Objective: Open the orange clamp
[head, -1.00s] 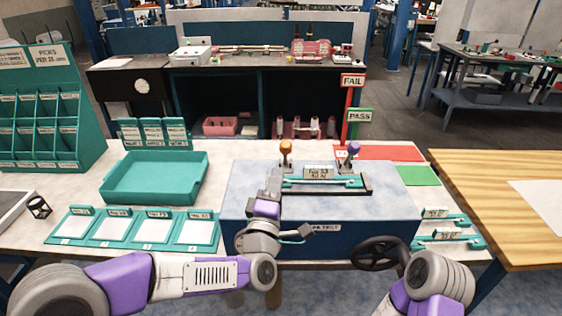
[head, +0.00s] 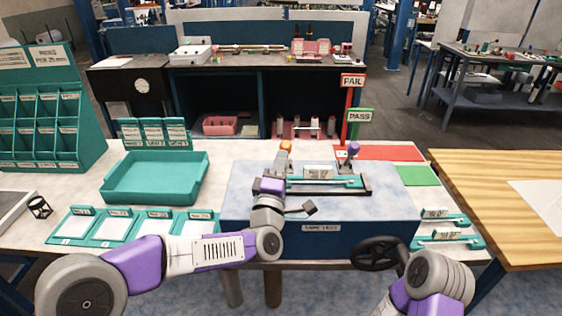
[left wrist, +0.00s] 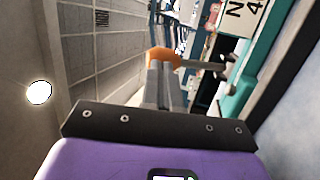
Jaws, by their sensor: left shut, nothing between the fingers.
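The orange clamp handle (head: 285,147) stands at the left end of the fixture on the blue test box (head: 285,225). A purple-topped clamp (head: 353,149) stands at the right end. My left gripper (head: 281,164) is just in front of and below the orange knob, with shut, empty fingers. In the left wrist view the shut fingertips (left wrist: 160,78) are right at the orange knob (left wrist: 164,57) and partly cover it. I cannot tell whether they touch. A teal part with a white label (head: 318,171) lies between the clamps. My right gripper is out of view.
A teal tray (head: 155,180) and several card stands are left of the box. A black handwheel (head: 377,252) is on the box's front. FAIL (head: 353,80) and PASS (head: 360,116) signs stand behind, by red and green mats.

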